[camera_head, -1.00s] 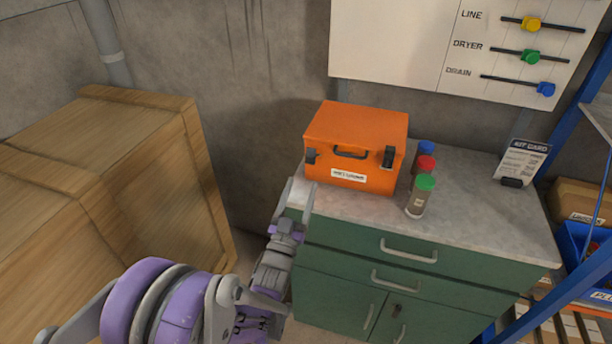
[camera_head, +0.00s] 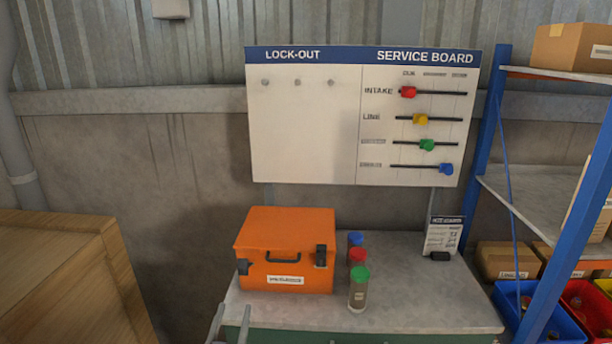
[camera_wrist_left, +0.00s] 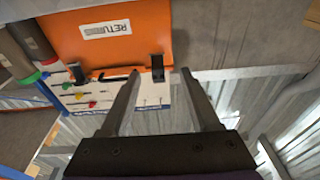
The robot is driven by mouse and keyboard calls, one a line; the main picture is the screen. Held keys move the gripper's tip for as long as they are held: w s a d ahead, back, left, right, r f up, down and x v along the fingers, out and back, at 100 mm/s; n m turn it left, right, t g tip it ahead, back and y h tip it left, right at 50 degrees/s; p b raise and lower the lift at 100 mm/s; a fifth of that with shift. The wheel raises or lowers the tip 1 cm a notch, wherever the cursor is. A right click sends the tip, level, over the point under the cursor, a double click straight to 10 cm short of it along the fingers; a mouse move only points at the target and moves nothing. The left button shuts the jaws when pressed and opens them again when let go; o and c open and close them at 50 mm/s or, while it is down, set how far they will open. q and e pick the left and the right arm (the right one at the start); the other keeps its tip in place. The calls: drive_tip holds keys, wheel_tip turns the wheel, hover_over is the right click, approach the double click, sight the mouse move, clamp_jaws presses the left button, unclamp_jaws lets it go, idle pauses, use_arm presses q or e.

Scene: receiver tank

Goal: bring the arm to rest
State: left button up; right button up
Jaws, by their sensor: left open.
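My left gripper (camera_head: 230,322) shows only at its fingertips, at the bottom edge of the head view, in front of the cabinet's counter (camera_head: 420,310). In the left wrist view its two fingers (camera_wrist_left: 160,95) stand apart with nothing between them. The orange case (camera_head: 287,250) stands shut on the counter, a little beyond the fingertips. The case (camera_wrist_left: 120,40) also shows in the wrist view, with its handle and a dark latch near the fingers; I cannot tell the exact gap. The rest of my left arm is below the head view. My right gripper is not in view.
Canisters with blue, red (camera_head: 358,258) and green (camera_head: 359,290) caps stand right of the case. A card (camera_head: 441,236) stands at the counter's back right. The service board (camera_head: 360,118) hangs above. A wooden crate (camera_head: 60,270) is at left, blue-framed shelving (camera_head: 570,230) at right.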

use_arm(q)
drive_tip(key=s+f+g+p, duration=0.2)
drive_tip(key=s+g, duration=0.5)
drive_tip(key=s, duration=0.6)
drive_tip(key=s+f+g+p, duration=0.1)
drive_tip(key=s+f+g, duration=0.4)
drive_tip(key=s, duration=0.8)
drive_tip(key=shift+d+g+p, duration=0.2)
drive_tip(key=shift+g+p, duration=0.15)
drive_tip(key=shift+g, duration=0.85)
